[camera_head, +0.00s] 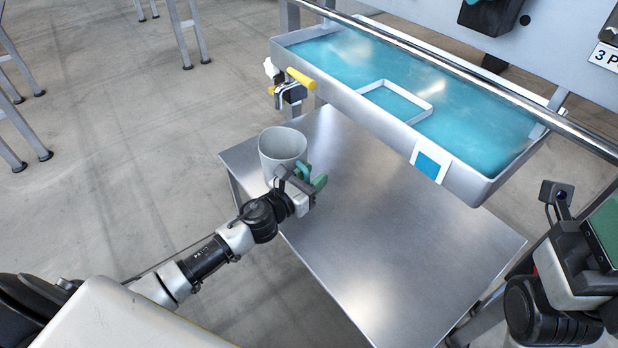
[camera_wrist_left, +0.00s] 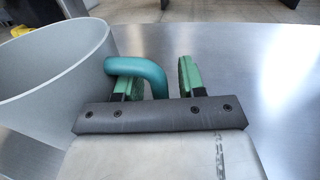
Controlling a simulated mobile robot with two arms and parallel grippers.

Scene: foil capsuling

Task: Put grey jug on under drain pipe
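The grey jug (camera_head: 283,146) appears to stand upright on the low metal table, near its left side, its open top facing up. Its grey wall (camera_wrist_left: 50,80) and teal handle (camera_wrist_left: 140,68) show in the left wrist view. My left gripper (camera_head: 306,180) is at the handle side of the jug. In the wrist view its green fingers (camera_wrist_left: 158,78) are apart, with the handle's bend between them and a gap to the right finger. The drain pipe with a yellow-handled valve (camera_head: 291,90) is at the tank's left end, beyond the jug. My right gripper (camera_head: 603,232) is partly cut off at the right edge.
A long tank (camera_head: 470,165) of blue liquid, with a floating frame (camera_head: 400,116) inside, hangs above the table's far side. The metal table (camera_head: 400,260) is bare right of the jug. Metal stand legs (camera_head: 190,30) are at the upper left.

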